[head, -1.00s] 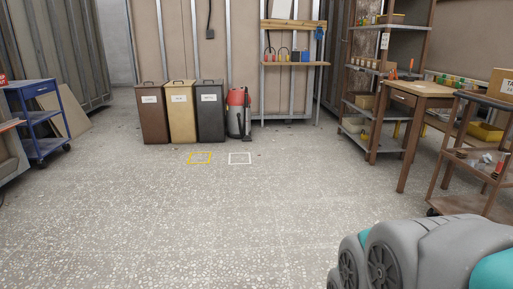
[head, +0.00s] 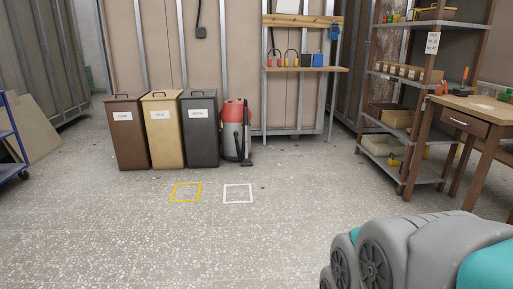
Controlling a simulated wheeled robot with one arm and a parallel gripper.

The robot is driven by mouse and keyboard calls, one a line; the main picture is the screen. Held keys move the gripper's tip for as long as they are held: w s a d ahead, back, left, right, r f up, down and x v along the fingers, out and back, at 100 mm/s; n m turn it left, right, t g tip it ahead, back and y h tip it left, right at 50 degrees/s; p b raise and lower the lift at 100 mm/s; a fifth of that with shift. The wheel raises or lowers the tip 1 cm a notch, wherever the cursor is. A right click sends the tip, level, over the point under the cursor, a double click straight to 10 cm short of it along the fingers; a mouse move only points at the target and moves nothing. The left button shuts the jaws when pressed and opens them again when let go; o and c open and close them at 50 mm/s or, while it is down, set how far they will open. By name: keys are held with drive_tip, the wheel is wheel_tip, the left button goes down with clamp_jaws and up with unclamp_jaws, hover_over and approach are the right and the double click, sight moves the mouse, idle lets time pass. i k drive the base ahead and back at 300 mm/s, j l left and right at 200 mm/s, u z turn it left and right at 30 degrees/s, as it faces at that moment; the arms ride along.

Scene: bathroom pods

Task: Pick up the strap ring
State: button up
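I cannot make out a strap ring for certain in the head view. Small red and yellow items with dark loops (head: 291,58) stand on a narrow wooden wall shelf (head: 305,69) at the back, too small to tell what they are. A dark and a blue item stand at their right. A grey and teal part of my own arm fills the lower right corner. My gripper is out of view.
Brown (head: 125,140), tan (head: 164,140) and dark grey (head: 201,140) bins stand at the back wall beside a red and grey vacuum (head: 235,130). Yellow (head: 186,193) and white (head: 238,194) floor squares lie before them. Shelving (head: 399,121) and a workbench (head: 480,113) stand right. The middle floor is clear.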

sight(438, 89)
drive_tip(key=i+z, duration=0.1)
drive_tip(key=i, duration=0.9)
drive_tip(key=i+j, duration=0.2)
drive_tip(key=i, duration=0.85)
drive_tip(key=i+j+z, duration=0.15)
drive_tip(key=i+z, duration=0.35)
drive_tip(key=i+j+z, duration=1.4)
drive_tip(key=j, duration=0.2)
drive_tip(key=k+l, duration=0.05)
drive_tip(key=k, duration=0.05)
